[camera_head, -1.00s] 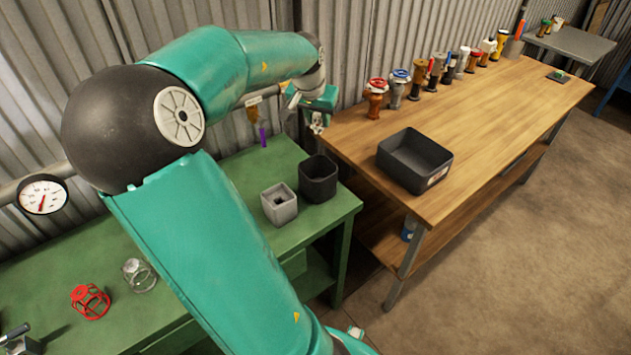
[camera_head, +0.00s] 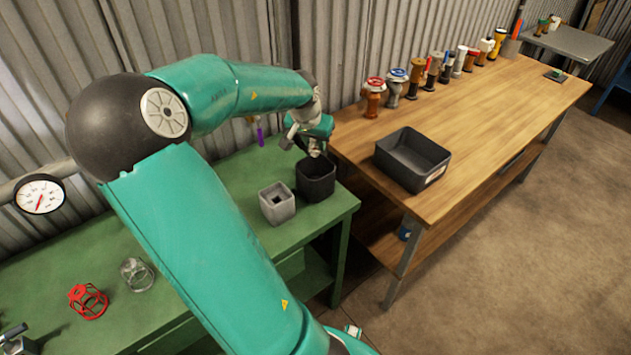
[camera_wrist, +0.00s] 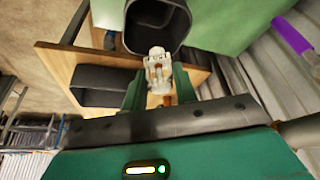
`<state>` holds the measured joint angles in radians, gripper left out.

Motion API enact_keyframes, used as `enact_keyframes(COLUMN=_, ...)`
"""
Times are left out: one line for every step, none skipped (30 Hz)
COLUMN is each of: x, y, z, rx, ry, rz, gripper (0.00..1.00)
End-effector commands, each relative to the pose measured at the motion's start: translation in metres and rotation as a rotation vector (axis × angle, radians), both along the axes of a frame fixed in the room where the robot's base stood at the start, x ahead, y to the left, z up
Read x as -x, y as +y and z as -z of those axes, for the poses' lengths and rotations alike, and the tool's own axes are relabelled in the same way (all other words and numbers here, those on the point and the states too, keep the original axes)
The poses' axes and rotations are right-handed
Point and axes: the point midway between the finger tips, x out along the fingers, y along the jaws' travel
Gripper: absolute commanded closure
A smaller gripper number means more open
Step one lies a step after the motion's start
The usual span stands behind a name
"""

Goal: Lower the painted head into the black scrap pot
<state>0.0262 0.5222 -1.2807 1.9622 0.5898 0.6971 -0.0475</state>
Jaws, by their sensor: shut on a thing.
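The black scrap pot (camera_head: 316,186) stands at the right end of the green bench, beside the grey square pot. My gripper (camera_head: 315,150) is just above its mouth. In the wrist view, my gripper (camera_wrist: 158,84) is shut on the painted head (camera_wrist: 157,64), a small whitish piece with some orange near the jaws. The head's far end overlaps the near rim of the black pot (camera_wrist: 136,34) in that view; how deep it sits cannot be told. In the head view the head is mostly hidden by my gripper and too small to make out.
A grey square pot (camera_head: 278,204) stands just left of the black pot. A purple-handled tool (camera_head: 260,136) hangs behind. A dark open bin (camera_head: 413,160) sits on the wooden table (camera_head: 480,130), with several valve-like pieces along the wall. A red cage (camera_head: 88,301) lies front left.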

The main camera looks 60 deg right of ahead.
Motion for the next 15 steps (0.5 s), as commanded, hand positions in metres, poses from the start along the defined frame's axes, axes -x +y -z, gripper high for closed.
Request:
enact_keyframes(x=0.0, y=-0.0001, z=-0.0003, rx=0.0, ry=0.0, rz=0.0, gripper=0.99)
enact_keyframes(x=0.0, y=-0.0001, z=-0.0003, rx=0.0, ry=0.0, rz=0.0, gripper=0.99)
enact_keyframes(x=0.0, y=-0.0001, z=-0.0003, rx=0.0, ry=0.0, rz=0.0, gripper=0.99)
enact_keyframes(x=0.0, y=-0.0001, z=-0.0003, rx=0.0, ry=0.0, rz=0.0, gripper=0.99)
enact_keyframes(x=0.0, y=-0.0001, z=-0.0003, rx=0.0, ry=0.0, rz=0.0, gripper=0.99)
enact_keyframes(x=0.0, y=-0.0001, z=-0.0003, rx=0.0, ry=0.0, rz=0.0, gripper=0.99)
enact_keyframes(x=0.0, y=-0.0001, z=-0.0003, rx=0.0, ry=0.0, rz=0.0, gripper=0.99)
enact_keyframes(x=0.0, y=-0.0001, z=-0.0003, rx=0.0, ry=0.0, rz=0.0, gripper=0.99)
enact_keyframes(x=0.0001, y=-0.0001, z=0.0001, rx=0.0, ry=0.0, rz=0.0, gripper=0.99)
enact_keyframes(x=0.0002, y=-0.0001, z=0.0006, rx=0.0, ry=0.0, rz=0.0, gripper=0.99)
enact_keyframes(x=0.0003, y=-0.0002, z=0.0014, rx=0.0, ry=0.0, rz=0.001, gripper=0.99)
enact_keyframes(x=0.0004, y=-0.0003, z=0.0029, rx=0.0, ry=0.0, rz=0.001, gripper=0.99)
enact_keyframes(x=0.0005, y=-0.0003, z=0.0042, rx=0.0, ry=0.0, rz=0.001, gripper=0.99)
enact_keyframes(x=0.0004, y=-0.0002, z=0.0058, rx=0.0, ry=0.0, rz=0.001, gripper=0.99)
enact_keyframes(x=0.0004, y=-0.0002, z=0.0076, rx=-0.001, ry=0.0, rz=0.0, gripper=0.99)
